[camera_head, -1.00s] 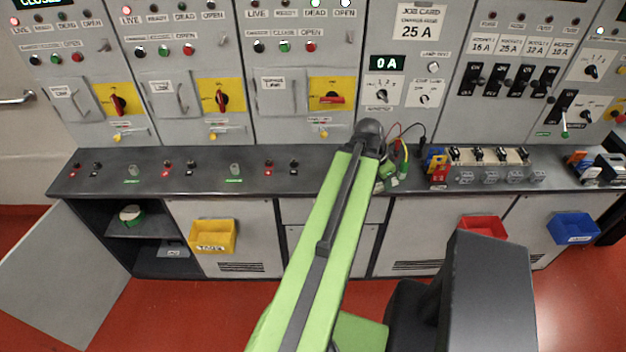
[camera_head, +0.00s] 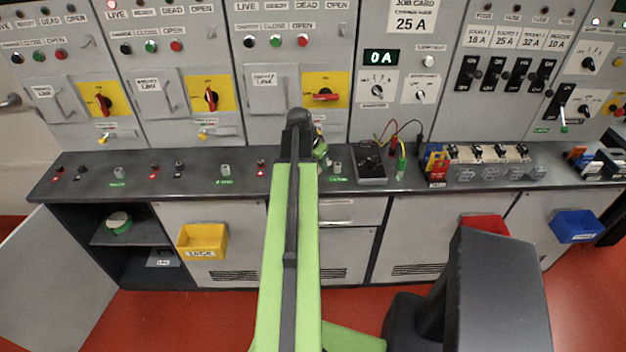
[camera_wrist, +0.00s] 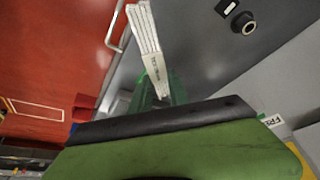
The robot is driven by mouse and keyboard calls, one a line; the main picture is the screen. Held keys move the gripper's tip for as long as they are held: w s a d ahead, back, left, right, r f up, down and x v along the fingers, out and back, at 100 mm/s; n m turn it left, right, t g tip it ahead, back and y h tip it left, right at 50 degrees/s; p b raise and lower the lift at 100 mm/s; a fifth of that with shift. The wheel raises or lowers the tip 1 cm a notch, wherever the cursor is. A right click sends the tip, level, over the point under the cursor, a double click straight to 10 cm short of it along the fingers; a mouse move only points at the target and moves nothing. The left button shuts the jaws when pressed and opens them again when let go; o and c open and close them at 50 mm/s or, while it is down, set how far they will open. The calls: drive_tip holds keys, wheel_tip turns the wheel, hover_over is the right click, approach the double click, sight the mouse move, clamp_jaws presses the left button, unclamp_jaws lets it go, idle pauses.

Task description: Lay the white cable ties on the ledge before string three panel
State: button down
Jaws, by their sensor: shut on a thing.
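The white cable ties (camera_wrist: 147,42) are a flat white bundle in the wrist view, with small dark print near the grip. My gripper (camera_wrist: 156,92) is shut on one end of them, and they stick out from its green fingers. In the head view my gripper (camera_head: 321,151) shows in part behind my arm, above the ledge; the ties cannot be made out there. The dark grey ledge (camera_head: 200,186) runs along the front of the panels. The third panel from the left (camera_head: 262,122), with a red switch on yellow, stands behind my gripper; its string number is not readable.
Small red and black terminals (camera_head: 154,170) and green-labelled posts (camera_head: 225,172) line the ledge. A black meter box (camera_head: 370,168) with leads sits right of my gripper, then grey blocks (camera_head: 487,172). A yellow bin (camera_head: 202,240) hangs below, near an open cabinet door (camera_head: 50,290).

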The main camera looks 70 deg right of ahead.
drive_tip(key=w+d+f, duration=0.1)
drive_tip(key=w+d+f+b, duration=0.1)
drive_tip(key=shift+w+d+f, duration=0.2)
drive_tip(key=shift+w+d, duration=0.2)
wheel_tip(320, 180, down, 4)
drive_tip(key=b, duration=0.4)
drive_tip(key=shift+f+b, duration=0.2)
drive_tip(key=shift+b, duration=0.1)
drive_tip(key=shift+r, duration=0.25)
drive_tip(key=shift+f, duration=0.15)
drive_tip(key=c, duration=1.2)
unclamp_jaws()
drive_tip(key=shift+c, duration=0.2)
